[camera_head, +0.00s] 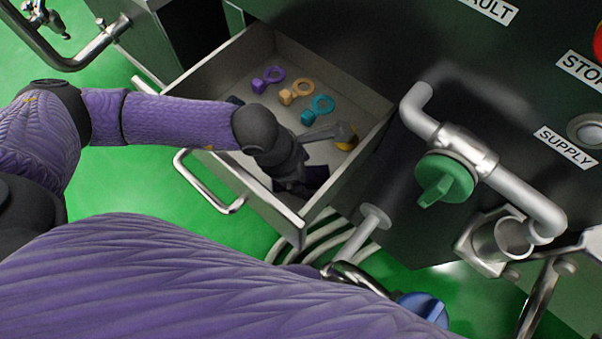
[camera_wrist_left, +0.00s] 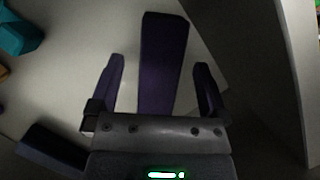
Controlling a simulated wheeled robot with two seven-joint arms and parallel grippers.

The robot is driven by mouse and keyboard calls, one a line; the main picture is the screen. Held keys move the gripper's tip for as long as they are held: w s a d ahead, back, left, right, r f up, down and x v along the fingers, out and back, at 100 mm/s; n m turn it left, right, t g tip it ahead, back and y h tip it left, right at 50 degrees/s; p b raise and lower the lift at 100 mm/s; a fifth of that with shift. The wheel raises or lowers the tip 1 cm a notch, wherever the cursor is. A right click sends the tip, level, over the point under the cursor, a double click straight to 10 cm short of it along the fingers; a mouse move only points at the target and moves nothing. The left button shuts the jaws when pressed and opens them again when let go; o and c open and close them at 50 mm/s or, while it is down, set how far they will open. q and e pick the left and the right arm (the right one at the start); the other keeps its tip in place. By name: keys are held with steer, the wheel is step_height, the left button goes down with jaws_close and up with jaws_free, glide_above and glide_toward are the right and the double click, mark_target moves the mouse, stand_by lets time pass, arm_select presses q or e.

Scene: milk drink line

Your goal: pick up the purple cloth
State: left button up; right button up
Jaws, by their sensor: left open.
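The purple cloth (camera_wrist_left: 163,65) shows in the left wrist view as a dark, narrow, folded strip on the pale drawer floor. It lies between the two fingers of my left gripper (camera_wrist_left: 157,78), with gaps on both sides. In the head view, a dark purple patch that looks like the cloth (camera_head: 316,176) shows beside my left gripper (camera_head: 292,186), low in the open drawer (camera_head: 272,205). The gripper is open and points down into the drawer. It partly hides the cloth in the head view. My right gripper is not in view.
Purple (camera_head: 268,80), orange (camera_head: 297,91) and teal (camera_head: 317,109) ringed pieces lie farther back in the drawer, near a grey tool with a yellow part (camera_head: 346,143). The drawer walls are close around the gripper. A pipe with a green valve knob (camera_head: 444,180) stands right.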

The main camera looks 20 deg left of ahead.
arm_select(q)
steer(key=shift+f, duration=0.15)
steer(key=shift+c, duration=0.3)
jaws_close()
step_height(320, 180, up, 19)
steer(key=p, duration=0.8)
steer(key=shift+f+p, duration=0.2)
steer(key=shift+p, duration=0.2)
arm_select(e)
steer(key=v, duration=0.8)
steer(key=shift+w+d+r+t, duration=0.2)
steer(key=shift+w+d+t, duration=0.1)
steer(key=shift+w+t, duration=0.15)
